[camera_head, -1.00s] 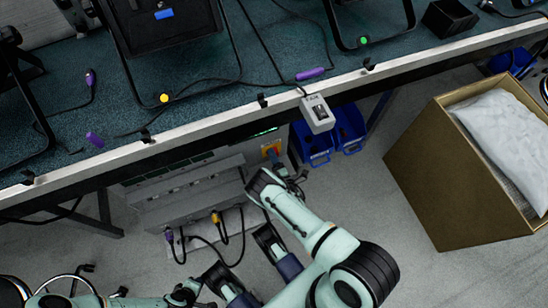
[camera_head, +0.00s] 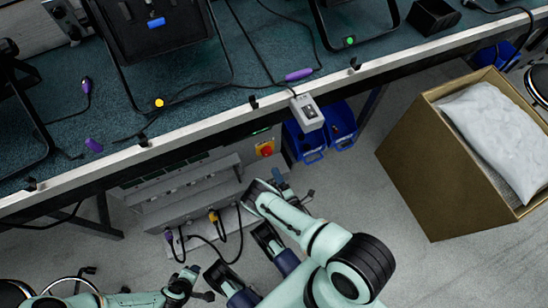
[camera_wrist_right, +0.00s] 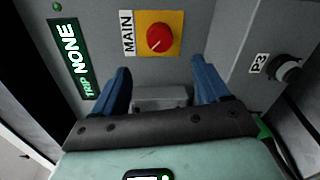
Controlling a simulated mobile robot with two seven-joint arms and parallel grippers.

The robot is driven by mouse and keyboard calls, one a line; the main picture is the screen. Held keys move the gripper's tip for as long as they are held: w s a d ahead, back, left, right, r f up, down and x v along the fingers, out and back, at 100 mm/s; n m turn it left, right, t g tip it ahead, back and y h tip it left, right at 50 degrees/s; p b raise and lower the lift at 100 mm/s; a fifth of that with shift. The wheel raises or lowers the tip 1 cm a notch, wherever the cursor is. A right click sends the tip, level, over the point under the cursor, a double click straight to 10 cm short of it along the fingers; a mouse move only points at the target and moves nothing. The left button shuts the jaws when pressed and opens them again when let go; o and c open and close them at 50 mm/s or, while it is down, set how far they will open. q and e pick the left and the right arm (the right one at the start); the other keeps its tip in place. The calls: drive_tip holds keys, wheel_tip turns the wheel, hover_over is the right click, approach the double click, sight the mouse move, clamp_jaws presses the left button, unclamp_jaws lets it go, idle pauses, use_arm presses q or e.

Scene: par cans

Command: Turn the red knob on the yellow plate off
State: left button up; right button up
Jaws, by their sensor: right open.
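The red knob (camera_head: 266,151) sits on a yellow plate (camera_head: 259,145) on the grey panel under the bench. In the right wrist view the knob (camera_wrist_right: 159,37) is at the top middle, and the yellow plate (camera_wrist_right: 174,52) bears it beside a "MAIN" label. My right gripper (camera_head: 278,174) is open, its blue fingers (camera_wrist_right: 160,76) apart and empty. It is below the knob and not touching it. The knob's exact turn is hard to read. My left gripper (camera_head: 188,273) is low at the left; its jaws are too small to read.
A green display (camera_wrist_right: 77,58) reads "TRIP NONE". A dark round connector (camera_wrist_right: 286,69) marked P3 is right of the plate. The bench edge (camera_head: 190,134) overhangs the panel. A grey box (camera_head: 307,111) hangs there, with blue bins (camera_head: 303,142) behind. A cardboard box (camera_head: 430,170) stands right.

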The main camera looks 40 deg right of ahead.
use_arm(q)
drive_tip(key=shift+s+d+r, duration=0.25)
drive_tip(key=shift+s, duration=0.25)
use_arm(e)
drive_tip(key=shift+v, duration=1.45)
